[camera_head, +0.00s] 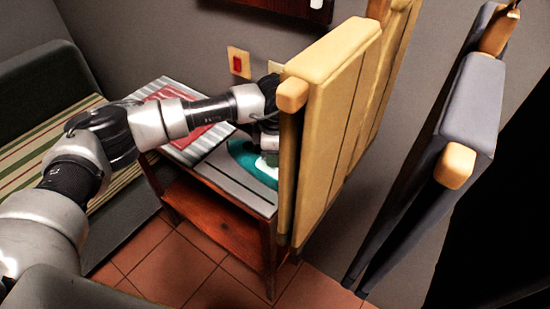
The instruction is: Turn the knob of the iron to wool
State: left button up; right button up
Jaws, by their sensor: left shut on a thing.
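The iron (243,157), teal with a grey and dark upper part, stands on a small wooden table beside the wall. Its right part is hidden behind a tan folded board, and its knob cannot be made out. My left arm reaches in from the left over the table. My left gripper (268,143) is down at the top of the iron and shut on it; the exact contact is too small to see. My right gripper is not in view.
The wooden table (215,205) has a striped cloth (170,105) at its left. The tan folded board (335,110) stands close at the gripper's right. A grey folded board (450,130) stands farther right. A green sofa with a striped seat (45,150) is at left. A red switch (238,63) is on the wall.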

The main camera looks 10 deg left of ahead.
pick_arm(q)
jog(key=shift+r, duration=0.1)
dwell(0.5)
jog(key=o, duration=0.8)
notch_tip(320, 180, up, 11)
jog(key=shift+f+b, duration=0.1)
jog(key=shift+b, duration=0.6)
